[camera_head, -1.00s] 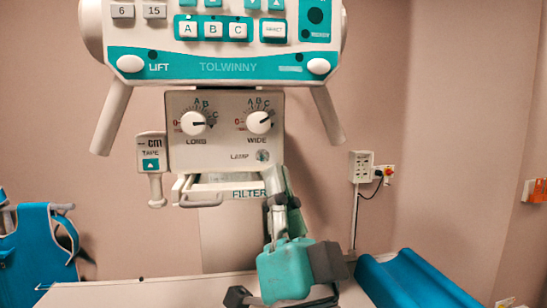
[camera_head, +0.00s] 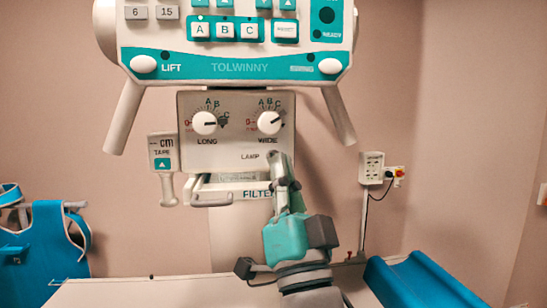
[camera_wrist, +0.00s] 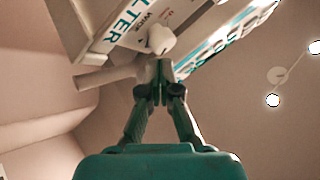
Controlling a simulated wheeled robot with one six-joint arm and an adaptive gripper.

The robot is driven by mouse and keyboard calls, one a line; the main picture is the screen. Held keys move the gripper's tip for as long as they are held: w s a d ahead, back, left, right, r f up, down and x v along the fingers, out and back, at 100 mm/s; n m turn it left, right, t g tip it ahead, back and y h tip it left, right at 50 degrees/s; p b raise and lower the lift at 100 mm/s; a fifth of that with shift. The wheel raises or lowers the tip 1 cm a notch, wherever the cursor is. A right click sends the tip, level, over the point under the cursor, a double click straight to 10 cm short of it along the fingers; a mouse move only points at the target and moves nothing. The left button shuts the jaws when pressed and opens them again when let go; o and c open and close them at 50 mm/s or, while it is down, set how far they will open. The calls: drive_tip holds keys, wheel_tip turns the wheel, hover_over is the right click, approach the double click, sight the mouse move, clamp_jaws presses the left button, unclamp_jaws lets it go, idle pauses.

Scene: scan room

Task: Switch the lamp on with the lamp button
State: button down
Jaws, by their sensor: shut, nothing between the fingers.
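The collimator panel (camera_head: 190,150) hangs under the teal and white console and has two dials marked LONG and WIDE. A LAMP label (camera_head: 250,156) is printed below the WIDE dial (camera_head: 269,122). The lamp button to the right of this label is hidden behind the tip of my gripper (camera_head: 278,158). My gripper is shut and empty, and it points up at the panel's lower right. In the wrist view its fingertips (camera_wrist: 160,92) are together below the tilted panel and a white knob (camera_wrist: 160,39). I cannot tell whether they touch the button.
A FILTER slot with a handle (camera_head: 211,199) is below the panel. A TAPE unit (camera_head: 163,155) hangs at its left. A grey post (camera_head: 340,115) slants down at the right. The table (camera_head: 130,291) and blue cushions (camera_head: 425,282) lie below. Blue aprons hang at the left.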

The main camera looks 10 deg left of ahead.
sight(274, 152)
drive_tip(key=shift+w+a, duration=0.25)
drive_tip(key=shift+w, duration=0.6)
drive_tip(key=shift+w+a, duration=0.2)
drive_tip(key=shift+w, duration=0.6)
drive_tip(key=shift+w, duration=0.1)
drive_tip(key=shift+w+a, duration=0.1)
drive_tip(key=shift+w, duration=0.2)
drive_tip(key=shift+w, duration=0.2)
idle(0.7)
drive_tip(key=shift+w+a+f, duration=0.1)
drive_tip(key=shift+w+a, duration=0.1)
drive_tip(key=shift+w, duration=0.3)
idle(0.8)
drive_tip(key=shift+s+d+f, duration=0.15)
drive_tip(key=shift+s+f, duration=0.2)
drive_tip(key=shift+s, duration=0.2)
drive_tip(key=shift+s+d+r, duration=0.1)
drive_tip(key=shift+s, duration=0.1)
